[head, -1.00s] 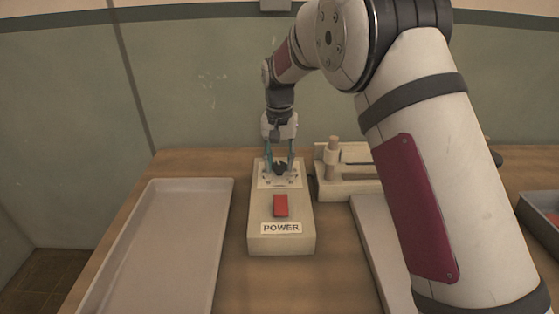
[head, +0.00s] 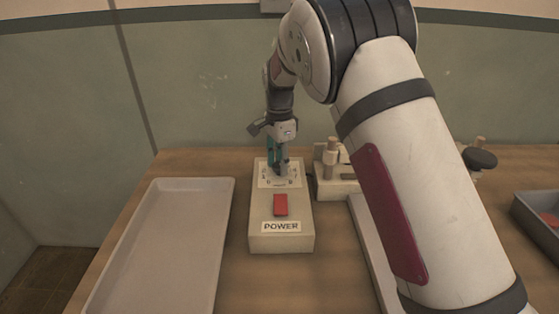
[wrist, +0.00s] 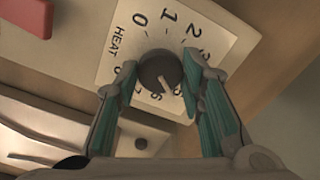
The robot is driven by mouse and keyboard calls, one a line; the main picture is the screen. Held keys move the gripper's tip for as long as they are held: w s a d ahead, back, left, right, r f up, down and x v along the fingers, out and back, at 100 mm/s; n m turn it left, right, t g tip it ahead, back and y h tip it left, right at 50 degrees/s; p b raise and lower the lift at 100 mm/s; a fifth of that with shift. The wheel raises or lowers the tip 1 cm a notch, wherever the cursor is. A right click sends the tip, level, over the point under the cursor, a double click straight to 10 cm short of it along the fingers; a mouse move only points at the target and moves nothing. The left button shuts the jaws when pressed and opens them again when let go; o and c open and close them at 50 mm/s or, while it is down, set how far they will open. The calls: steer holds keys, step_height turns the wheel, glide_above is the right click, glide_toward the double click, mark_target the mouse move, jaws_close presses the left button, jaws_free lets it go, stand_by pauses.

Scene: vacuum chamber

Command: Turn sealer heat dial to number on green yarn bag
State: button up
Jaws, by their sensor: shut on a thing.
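The heat dial is a dark round knob (wrist: 160,70) on a white plate (wrist: 120,50) printed "HEAT" with numbers around it. Its pale pointer mark faces down and slightly right in the wrist view, near the 5 and 6; I cannot tell exactly which. My gripper (wrist: 160,72) is shut on the dial, one teal finger on each side. In the head view my gripper (head: 278,170) points down onto the dial plate (head: 265,181) of the pale control box (head: 258,210), hiding most of the knob. No green yarn bag is visible.
A red switch (head: 280,205) labelled "POWER" sits in front of the dial. An empty grey tray (head: 150,250) lies to the left. A wooden fixture (head: 331,158) stands close on the right, partly behind my arm. A dark bin (head: 535,225) with red contents is at far right.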

mark_target(279, 165)
steer(key=m+p, duration=0.1)
steer(key=m, duration=0.5)
steer(key=shift+m, duration=0.3)
stand_by(0.4)
steer(key=o, duration=1.1)
steer(key=shift+o, duration=0.2)
steer(key=shift+r, duration=0.15)
step_height(279, 165, up, 12)
